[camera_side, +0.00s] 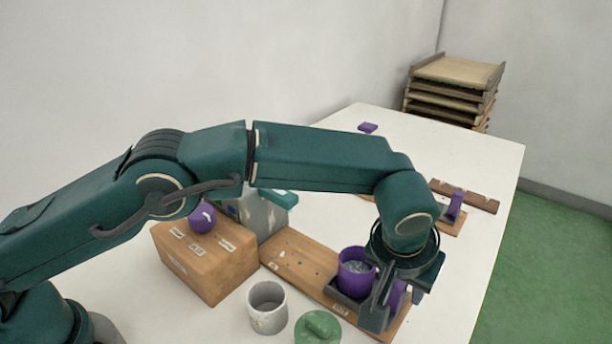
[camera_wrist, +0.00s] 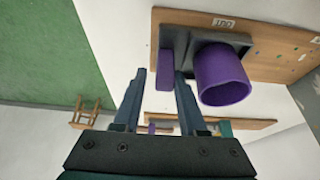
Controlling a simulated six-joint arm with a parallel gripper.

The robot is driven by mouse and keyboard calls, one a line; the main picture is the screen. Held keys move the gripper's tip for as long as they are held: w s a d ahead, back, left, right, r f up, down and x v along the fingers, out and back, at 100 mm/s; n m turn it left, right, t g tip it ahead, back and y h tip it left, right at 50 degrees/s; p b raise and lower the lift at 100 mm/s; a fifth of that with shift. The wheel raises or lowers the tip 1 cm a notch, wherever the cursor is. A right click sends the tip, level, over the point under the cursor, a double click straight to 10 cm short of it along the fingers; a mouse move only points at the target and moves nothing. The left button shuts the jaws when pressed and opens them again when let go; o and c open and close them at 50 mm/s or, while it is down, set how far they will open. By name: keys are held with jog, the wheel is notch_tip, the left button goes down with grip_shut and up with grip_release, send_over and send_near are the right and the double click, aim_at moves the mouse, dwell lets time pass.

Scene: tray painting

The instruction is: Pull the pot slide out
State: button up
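The pot slide is a dark holder (camera_side: 347,300) carrying a purple pot (camera_side: 352,268). It sits on a wooden board (camera_side: 300,262), at the end with the OUT label (camera_side: 340,309). A purple upright handle (camera_side: 398,295) stands on the slide beside the pot. My gripper (camera_side: 385,300) is low over this end and partly hides the handle. In the wrist view, my gripper (camera_wrist: 160,74) is open, its fingertips on either side of the purple handle (camera_wrist: 165,68), with a visible gap on the left. The purple pot (camera_wrist: 222,78) is just right of the fingers.
A wooden box (camera_side: 205,262) with a purple ball (camera_side: 202,218) stands left. A grey cup (camera_side: 267,308) and green lid (camera_side: 318,328) are near the front. Another board with a purple upright piece (camera_side: 455,206) lies behind. Stacked trays (camera_side: 455,90) stand at the far end.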

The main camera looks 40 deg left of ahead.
jog(key=shift+v, duration=2.6)
